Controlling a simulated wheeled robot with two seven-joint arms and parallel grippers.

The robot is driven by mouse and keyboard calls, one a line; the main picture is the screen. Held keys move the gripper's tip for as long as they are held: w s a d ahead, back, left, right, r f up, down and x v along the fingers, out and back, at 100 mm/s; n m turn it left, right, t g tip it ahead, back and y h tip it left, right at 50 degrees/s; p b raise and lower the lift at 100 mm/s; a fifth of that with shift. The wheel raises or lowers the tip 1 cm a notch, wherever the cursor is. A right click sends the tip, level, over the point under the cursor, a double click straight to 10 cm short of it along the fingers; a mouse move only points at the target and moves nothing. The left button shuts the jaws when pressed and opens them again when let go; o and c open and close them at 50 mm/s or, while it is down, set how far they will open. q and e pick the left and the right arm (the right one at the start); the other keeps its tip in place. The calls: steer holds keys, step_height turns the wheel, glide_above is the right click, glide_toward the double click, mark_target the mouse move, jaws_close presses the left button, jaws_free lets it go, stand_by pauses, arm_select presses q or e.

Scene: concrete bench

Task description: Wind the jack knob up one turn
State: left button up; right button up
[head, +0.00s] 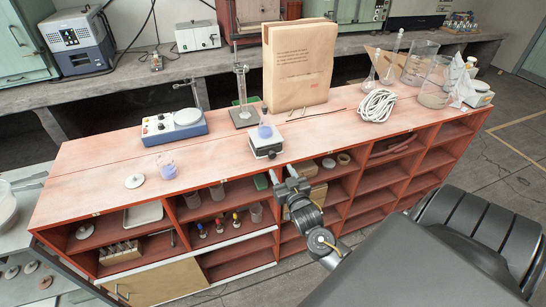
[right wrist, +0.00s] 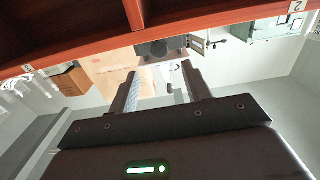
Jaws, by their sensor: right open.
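The lab jack (head: 265,142) is a small white and dark platform near the front edge of the red bench in the head view. A small clear beaker with violet contents (head: 264,131) stands on it. The jack's dark knob (head: 271,154) faces the front edge. My right gripper (head: 282,173) is open and empty, just in front of and below the jack, apart from it. In the right wrist view, the open fingers (right wrist: 160,88) point towards the dark underside or front of the jack (right wrist: 157,49); the knob is hard to make out there. My left gripper is not in view.
A hotplate (head: 174,126) and a second beaker (head: 166,165) stand to the left. Open red shelves (head: 340,195) run below the bench edge, close to my gripper.

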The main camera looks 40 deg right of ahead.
mark_target(273, 156)
steer(key=p+x, duration=0.1)
steer(key=x, duration=0.7)
steer(key=shift+w+d, duration=0.1)
steer(key=shift+w, duration=0.25)
steer(key=shift+c, duration=0.4)
steer(key=c, duration=0.9)
steer(key=shift+m, duration=1.3)
steer(key=o, duration=1)
steer(key=shift+s+f, duration=0.1)
